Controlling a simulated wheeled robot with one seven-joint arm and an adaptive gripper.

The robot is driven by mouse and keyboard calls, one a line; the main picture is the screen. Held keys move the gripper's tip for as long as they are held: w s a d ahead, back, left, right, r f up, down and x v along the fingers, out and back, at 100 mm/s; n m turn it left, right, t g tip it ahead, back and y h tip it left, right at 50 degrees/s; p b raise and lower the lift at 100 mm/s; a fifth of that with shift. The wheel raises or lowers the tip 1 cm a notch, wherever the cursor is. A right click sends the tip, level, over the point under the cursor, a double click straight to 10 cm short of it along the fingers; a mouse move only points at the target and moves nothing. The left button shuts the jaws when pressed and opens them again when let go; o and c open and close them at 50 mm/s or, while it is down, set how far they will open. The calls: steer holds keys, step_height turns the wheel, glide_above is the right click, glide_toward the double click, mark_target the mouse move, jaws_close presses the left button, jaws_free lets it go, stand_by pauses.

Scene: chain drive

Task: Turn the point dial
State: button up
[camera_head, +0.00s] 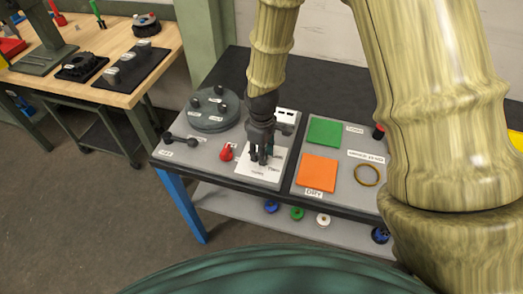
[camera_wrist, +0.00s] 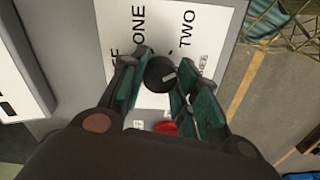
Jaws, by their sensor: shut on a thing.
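The point dial (camera_wrist: 157,72) is a dark round knob with a short pale mark, on a white plate (camera_wrist: 110,20) lettered ONE and TWO; other lettering is partly covered. In the wrist view my gripper (camera_wrist: 165,70) has its green-padded fingers on either side of the dial, closed on it.
A red knob (camera_head: 226,153) stands close left of my gripper. A round grey plate with black knobs (camera_head: 214,112) lies behind it. Green (camera_head: 324,131) and orange (camera_head: 317,172) squares and a brass ring (camera_head: 367,175) lie to the right. A wooden bench (camera_head: 150,80) stands at the left.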

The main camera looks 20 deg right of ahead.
steer(key=m+p, duration=0.1)
steer(key=m, duration=0.5)
steer(key=shift+w+m, duration=0.1)
steer(key=shift+m, duration=0.2)
stand_by(0.4)
steer(key=o, duration=1)
steer(key=shift+r, duration=6)
